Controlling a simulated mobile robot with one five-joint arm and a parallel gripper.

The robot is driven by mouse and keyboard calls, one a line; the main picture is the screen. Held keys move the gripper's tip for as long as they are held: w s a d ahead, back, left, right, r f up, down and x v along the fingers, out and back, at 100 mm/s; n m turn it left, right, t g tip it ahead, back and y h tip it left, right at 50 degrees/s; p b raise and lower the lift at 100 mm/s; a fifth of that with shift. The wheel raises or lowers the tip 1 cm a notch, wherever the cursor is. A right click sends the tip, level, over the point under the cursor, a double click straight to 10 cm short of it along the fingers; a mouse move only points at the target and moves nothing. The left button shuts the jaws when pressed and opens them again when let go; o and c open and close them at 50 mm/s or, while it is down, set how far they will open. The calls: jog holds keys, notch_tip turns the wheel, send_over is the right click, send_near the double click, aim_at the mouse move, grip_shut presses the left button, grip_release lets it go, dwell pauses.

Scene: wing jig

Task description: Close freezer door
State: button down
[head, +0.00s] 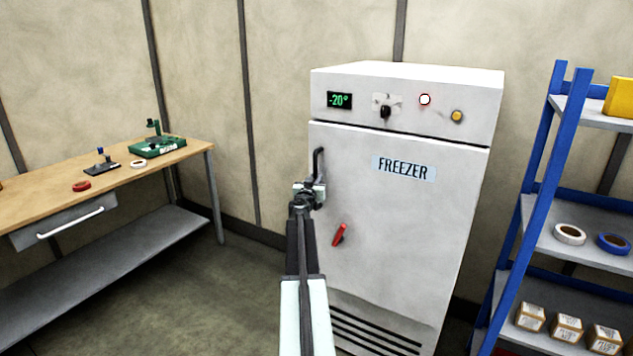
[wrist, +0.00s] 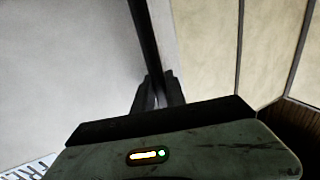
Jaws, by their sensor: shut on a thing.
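The white freezer (head: 400,250) stands against the wall, and its door (head: 400,215) looks flush with the body in the head view. A FREEZER label is on the door, and a red lever (head: 339,235) sits lower down on it. The black vertical door handle (head: 318,163) is at the door's left edge. My gripper (head: 310,192) is at the lower part of this handle. In the wrist view my gripper's fingers (wrist: 158,98) are shut on the dark handle bar (wrist: 145,40). The fingers hide the lower end of the handle.
A wooden workbench (head: 50,185) with a drawer and small tools stands at the left. A blue shelf rack (head: 565,130) with tape rolls and small boxes stands close to the freezer's right. The floor (head: 225,285) between bench and freezer is clear.

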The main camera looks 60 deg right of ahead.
jog(key=c, duration=1.4)
grip_release()
jog(key=shift+s+d+f, duration=0.1)
jog(key=shift+d+f, duration=0.05)
jog(key=shift+o, duration=0.2)
jog(key=v, duration=0.8)
